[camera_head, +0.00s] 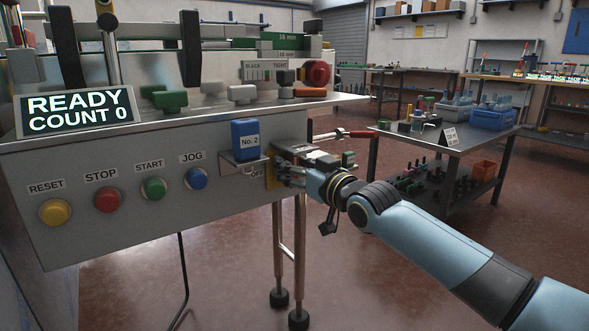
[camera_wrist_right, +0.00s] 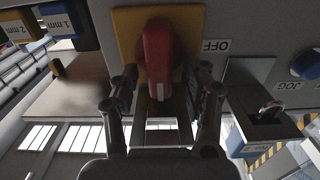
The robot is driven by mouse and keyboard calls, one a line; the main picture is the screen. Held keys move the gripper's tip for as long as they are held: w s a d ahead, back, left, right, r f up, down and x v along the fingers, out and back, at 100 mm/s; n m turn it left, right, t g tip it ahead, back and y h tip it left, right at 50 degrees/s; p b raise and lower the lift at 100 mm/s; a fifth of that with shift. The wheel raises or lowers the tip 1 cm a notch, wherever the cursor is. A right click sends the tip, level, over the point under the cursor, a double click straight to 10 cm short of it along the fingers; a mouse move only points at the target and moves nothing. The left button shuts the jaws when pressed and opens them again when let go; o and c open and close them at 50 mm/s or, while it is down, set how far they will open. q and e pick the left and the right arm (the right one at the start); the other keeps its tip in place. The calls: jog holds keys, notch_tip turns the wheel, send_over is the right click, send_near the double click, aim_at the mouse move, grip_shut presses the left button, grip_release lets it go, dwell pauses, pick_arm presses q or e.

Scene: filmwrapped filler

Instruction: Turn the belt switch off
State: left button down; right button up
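The belt switch shows in the right wrist view as a red handle (camera_wrist_right: 157,55) on a yellow plate (camera_wrist_right: 189,22). The handle points down in that picture, and an upside-down OFF label (camera_wrist_right: 216,46) sits to its right. In the head view the OFF label (camera_head: 255,173) and a strip of the yellow plate (camera_head: 270,168) show; the handle is hidden by my gripper. My right gripper (camera_head: 288,170) is at the panel's right end. Its fingers (camera_wrist_right: 162,100) are spread on both sides of the handle, with gaps visible. My left gripper is not in view.
A blue No. 2 block (camera_head: 245,139) sits on a bracket just left of the switch. Yellow, red, green and blue buttons line the panel (camera_head: 120,235). The display (camera_head: 75,112) reads READY, COUNT 0. A table (camera_head: 470,150) stands behind my right arm.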

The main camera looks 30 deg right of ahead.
grip_shut()
